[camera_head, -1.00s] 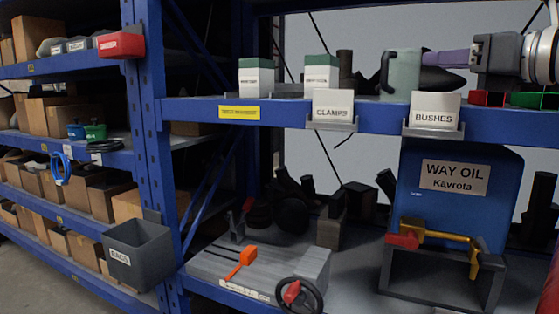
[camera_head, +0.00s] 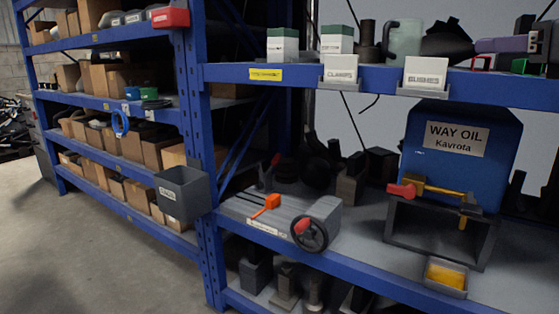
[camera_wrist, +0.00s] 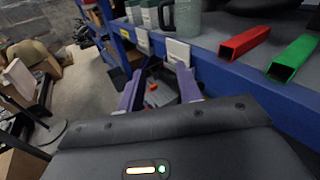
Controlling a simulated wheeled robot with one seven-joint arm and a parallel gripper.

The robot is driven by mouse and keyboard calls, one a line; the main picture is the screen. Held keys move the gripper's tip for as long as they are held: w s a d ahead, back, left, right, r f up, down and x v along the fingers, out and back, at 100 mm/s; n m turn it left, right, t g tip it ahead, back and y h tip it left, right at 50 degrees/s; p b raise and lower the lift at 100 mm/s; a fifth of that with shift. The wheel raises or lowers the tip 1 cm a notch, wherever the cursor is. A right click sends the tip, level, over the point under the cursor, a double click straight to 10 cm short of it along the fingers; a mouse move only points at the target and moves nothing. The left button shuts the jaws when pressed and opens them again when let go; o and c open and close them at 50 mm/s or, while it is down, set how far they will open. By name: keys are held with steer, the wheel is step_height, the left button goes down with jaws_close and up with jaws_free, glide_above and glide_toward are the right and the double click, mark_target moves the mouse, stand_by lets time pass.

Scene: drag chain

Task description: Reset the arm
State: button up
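My gripper (camera_wrist: 160,72) shows in the wrist view as two purple fingers standing apart, with nothing held between them. Through the gap I see the shelving and a lower shelf. In the head view my gripper (camera_head: 480,46) shows at the upper right edge, with its purple finger pointing left. It appears at the height of the upper shelf items, in front of them. Most of my arm is outside the head view.
A blue shelf (camera_head: 300,76) carries boxes and label holders. A blue WAY OIL container (camera_head: 463,190) stands below, with a grey vise-like tool (camera_head: 275,217) beside it. A grey bin (camera_head: 182,192) hangs on an upright. Floor (camera_head: 90,240) is free at left. Red (camera_wrist: 243,42) and green (camera_wrist: 293,58) channels lie near my gripper.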

steer(key=s+a+f+n+g+h, duration=0.1)
steer(key=a+f+n+g, duration=0.1)
steer(key=a+f+n, duration=0.45)
steer(key=s+a+f+n+g, duration=0.1)
steer(key=a+f+n+g, duration=0.15)
steer(key=f, duration=0.75)
steer(key=s+a+f+n+g+h, duration=0.1)
steer(key=a+f+n+g, duration=0.3)
steer(key=f, duration=0.4)
steer(key=s+a+f+n+h, duration=0.1)
steer(key=s+f+n, duration=0.2)
steer(key=f+n, duration=0.2)
steer(key=s+a+f+n+g+h, duration=0.1)
steer(key=s+f+n+h, duration=0.1)
steer(key=s+f+n, duration=0.2)
steer(key=s+a+f+n+g+h, duration=0.1)
steer(key=s+a+f+n, duration=0.1)
steer(key=f+n, duration=0.6)
step_height(320, 180, down, 3)
steer(key=shift+s+f, duration=0.1)
steer(key=shift+s, duration=0.7)
